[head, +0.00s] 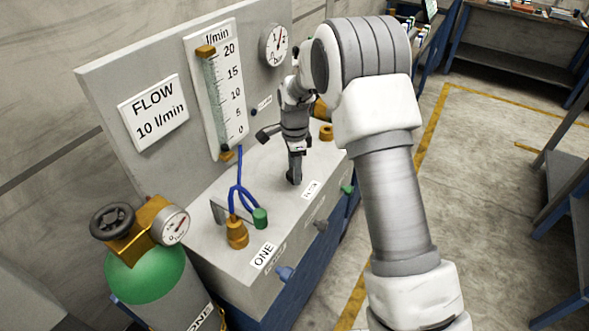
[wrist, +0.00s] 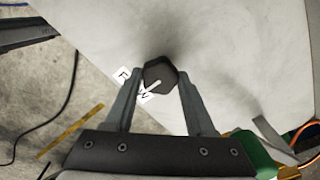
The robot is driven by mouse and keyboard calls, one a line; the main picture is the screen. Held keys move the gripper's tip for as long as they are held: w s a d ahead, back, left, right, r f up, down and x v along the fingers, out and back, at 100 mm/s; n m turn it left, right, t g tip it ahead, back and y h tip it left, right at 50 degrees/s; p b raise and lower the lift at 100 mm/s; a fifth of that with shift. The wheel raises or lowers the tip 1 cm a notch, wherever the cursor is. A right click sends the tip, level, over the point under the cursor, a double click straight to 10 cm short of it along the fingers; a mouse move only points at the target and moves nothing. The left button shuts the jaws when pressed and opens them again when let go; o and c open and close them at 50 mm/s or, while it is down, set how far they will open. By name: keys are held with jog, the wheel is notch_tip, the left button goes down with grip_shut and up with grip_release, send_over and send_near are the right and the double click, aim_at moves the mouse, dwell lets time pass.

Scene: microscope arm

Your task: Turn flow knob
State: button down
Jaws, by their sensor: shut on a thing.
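The flow knob (wrist: 160,74) is a dark knob with a white pointer line, seen in the wrist view. The line points down and left, towards a white label partly hidden by a finger, with "F" and "W" legible. My gripper (wrist: 160,84) is shut on the knob, one finger on each side. In the head view my gripper (head: 294,178) reaches down to the top of the grey box (head: 225,260), beside a label (head: 311,189); the knob cannot be made out clearly there. A flow tube (head: 222,100) with a 0 to 20 l/min scale stands on the back panel.
A sign (head: 155,112) reads "FLOW 10 l/min". A round gauge (head: 273,45) is on the panel. A green cylinder (head: 146,275) with a black handwheel (head: 112,221) stands at left. Blue hoses (head: 238,190) run to fittings on the box. My arm covers part of the right side.

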jog(key=n, duration=0.5)
jog(key=shift+n+b, duration=0.3)
jog(key=shift+n, duration=0.1)
jog(key=n, duration=1.1)
jog(key=shift+n, duration=0.4)
jog(key=n, duration=0.5)
jog(key=shift+n, duration=0.4)
jog(key=shift+c, duration=1.2)
grip_release()
